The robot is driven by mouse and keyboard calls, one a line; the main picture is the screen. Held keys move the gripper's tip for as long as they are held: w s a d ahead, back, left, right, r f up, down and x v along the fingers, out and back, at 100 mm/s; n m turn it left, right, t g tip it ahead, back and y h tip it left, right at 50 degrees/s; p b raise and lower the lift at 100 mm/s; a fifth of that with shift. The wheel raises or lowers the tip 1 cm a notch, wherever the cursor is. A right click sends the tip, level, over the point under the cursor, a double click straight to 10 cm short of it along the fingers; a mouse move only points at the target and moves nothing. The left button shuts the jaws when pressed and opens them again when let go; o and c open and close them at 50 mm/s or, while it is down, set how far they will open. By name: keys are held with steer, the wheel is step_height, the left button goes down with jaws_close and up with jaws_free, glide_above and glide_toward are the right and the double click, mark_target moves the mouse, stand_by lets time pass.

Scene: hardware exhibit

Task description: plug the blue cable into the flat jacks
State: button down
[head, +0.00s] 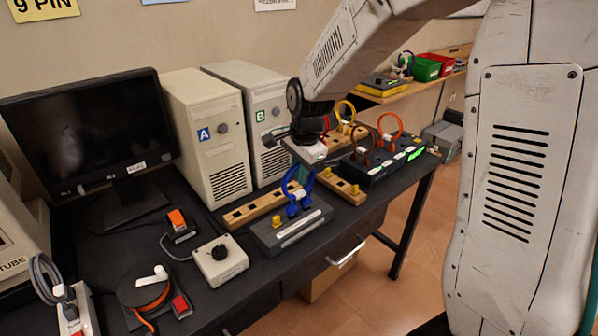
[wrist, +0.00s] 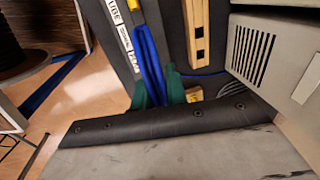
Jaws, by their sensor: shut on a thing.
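The blue cable (head: 298,204) is a looped lead standing over a dark grey box (head: 265,238) near the table's front edge. My gripper (head: 297,180) points down from above and is shut on its upper part. In the wrist view the green fingertips (wrist: 158,92) are on either side of the blue cable (wrist: 150,55). The box has a white label strip (head: 300,228); the wrist view shows this strip (wrist: 122,30) with partly readable words. Flat jacks cannot be made out clearly. The cable's plug ends are mostly hidden. A monitor (head: 85,130) has a "FLAT" label.
Towers A (head: 208,135) and B (head: 250,105) stand behind. A wooden rail (head: 255,208) lies behind the grey box. A black box (head: 385,168) with brown and orange cables is at right. A dial box (head: 220,260) stands left. The table's front edge is close.

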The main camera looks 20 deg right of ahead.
steer(key=shift+f, duration=0.65)
stand_by(1.2)
steer(key=c, duration=0.7)
jaws_free()
steer(key=shift+r, duration=0.1)
steer(key=shift+s+d+r, duration=0.1)
steer(key=shift+s+r, duration=0.1)
steer(key=shift+r, duration=1)
steer(key=shift+s+r, duration=0.2)
steer(key=shift+r, duration=1.05)
steer(key=shift+s+d+r, duration=0.1)
steer(key=shift+s+r, duration=0.1)
steer(key=shift+r, duration=1)
